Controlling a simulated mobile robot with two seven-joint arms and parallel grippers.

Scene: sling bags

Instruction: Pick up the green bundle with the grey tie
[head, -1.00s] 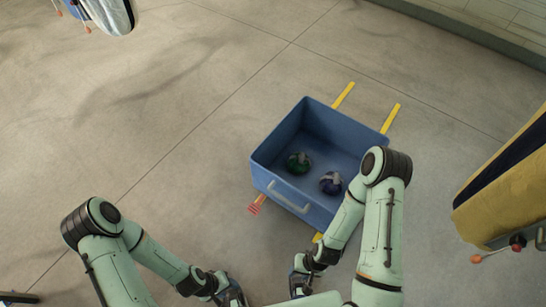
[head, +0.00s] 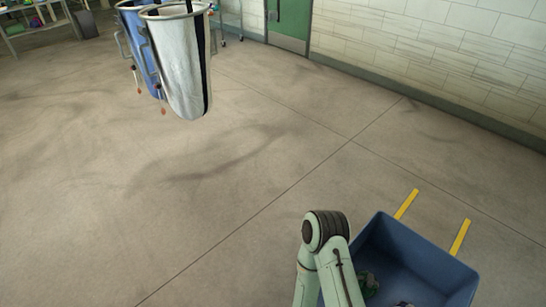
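A bundle (head: 369,283) that looks dark green and grey lies in the blue bin (head: 446,262), low in the head view. It is partly hidden by my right arm and the bin's near side is cut off, so its tie is not clear. A second bundle (head: 404,304) shows only its top at the bottom edge. My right arm's elbow stands just left of the bin. Both grippers are out of view.
A white sling bag (head: 184,65) and a blue one (head: 136,45) hang at the upper left. A table (head: 30,28) stands far left. A green door (head: 289,20) is in the back wall. The middle floor is clear.

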